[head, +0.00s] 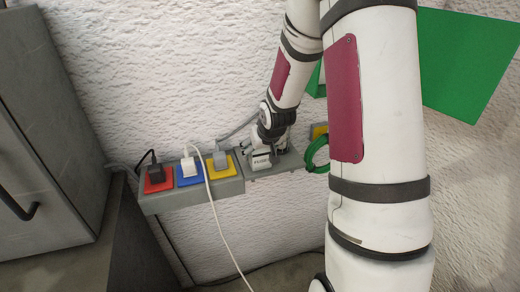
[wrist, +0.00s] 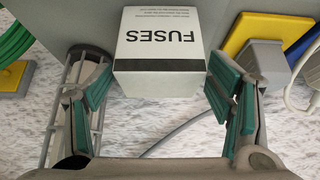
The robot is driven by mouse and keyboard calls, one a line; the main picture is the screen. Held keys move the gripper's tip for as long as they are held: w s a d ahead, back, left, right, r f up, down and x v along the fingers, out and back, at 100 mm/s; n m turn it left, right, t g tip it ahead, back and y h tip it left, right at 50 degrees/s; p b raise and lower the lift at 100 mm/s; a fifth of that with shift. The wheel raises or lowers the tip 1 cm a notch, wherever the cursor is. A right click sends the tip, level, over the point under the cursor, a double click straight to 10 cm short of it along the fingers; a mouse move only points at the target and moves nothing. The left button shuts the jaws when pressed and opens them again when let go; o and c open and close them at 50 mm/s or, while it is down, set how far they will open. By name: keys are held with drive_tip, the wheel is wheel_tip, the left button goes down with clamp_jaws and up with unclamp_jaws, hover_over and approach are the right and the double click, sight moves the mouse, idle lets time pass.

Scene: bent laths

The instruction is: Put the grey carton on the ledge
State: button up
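The grey carton (wrist: 160,45) is a pale box with a black "FUSES" label, upside down in the wrist view. It also shows in the head view (head: 261,161), upright at the front of the grey wall ledge (head: 265,176). My gripper (head: 273,142) comes down from above. In the wrist view its teal finger pads (wrist: 160,85) lie against the left and right sides of the carton. The carton is at the ledge's level, but its underside is hidden, so I cannot tell whether it rests there.
Red (head: 157,180), blue (head: 188,172) and yellow (head: 221,166) sockets with plugs and cables stand left of the carton. A green coil (head: 316,154) hangs at the right. A white barred thing (wrist: 88,95) stands close beside the carton. A grey cabinet (head: 50,130) is far left.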

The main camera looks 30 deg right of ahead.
drive_tip(key=shift+r, duration=0.1)
drive_tip(key=shift+s+r, duration=0.1)
drive_tip(key=shift+r, duration=0.15)
drive_tip(key=s+a+r+n+p, duration=0.1)
drive_tip(key=s+a+r, duration=0.6)
drive_tip(key=r, duration=0.4)
drive_tip(key=s+a+r+n+p, duration=0.1)
drive_tip(key=s+a+r+p, duration=0.1)
drive_tip(key=s+a+r, duration=0.55)
drive_tip(key=s+a+r+y, duration=0.1)
drive_tip(key=s+a+r, duration=0.1)
drive_tip(key=s, duration=0.5)
drive_tip(key=s+a+r+n, duration=0.1)
drive_tip(key=s+a+r, duration=0.1)
drive_tip(key=s+r, duration=0.3)
drive_tip(key=s, duration=0.3)
drive_tip(key=shift+s+a+g+y, duration=0.2)
drive_tip(key=shift+s+g+y, duration=0.1)
drive_tip(key=shift+g+y, duration=0.1)
drive_tip(key=shift+r, duration=0.1)
